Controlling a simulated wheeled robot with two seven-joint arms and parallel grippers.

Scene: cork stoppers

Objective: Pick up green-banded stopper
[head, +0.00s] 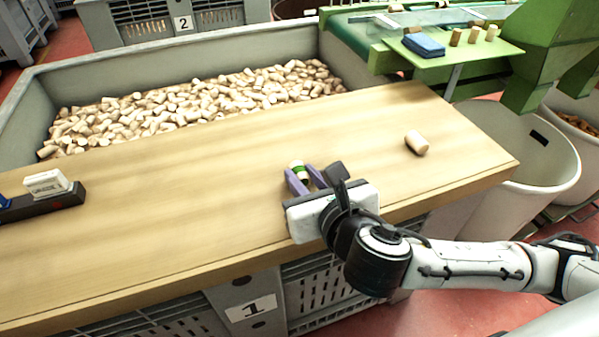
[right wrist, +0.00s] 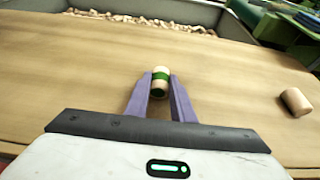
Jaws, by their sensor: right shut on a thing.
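The green-banded stopper (head: 298,170) is a pale cork with a green band around its middle. It stands between the purple fingers of my right gripper (head: 305,181), low over the wooden table (head: 150,215). In the right wrist view the stopper (right wrist: 160,81) sits between the tips of my right gripper (right wrist: 160,84), which is shut on it. I cannot tell whether the stopper touches the table. A plain cork stopper (head: 416,143) lies on its side to the right, apart from the gripper. It also shows in the right wrist view (right wrist: 296,102). My left gripper is not in view.
A large grey bin (head: 28,110) full of loose corks (head: 180,110) is behind the table. A white label block on a dark holder (head: 50,195) is at the left. A green machine (head: 490,55) with a blue pad (head: 424,45) and several corks stands back right. The table middle is clear.

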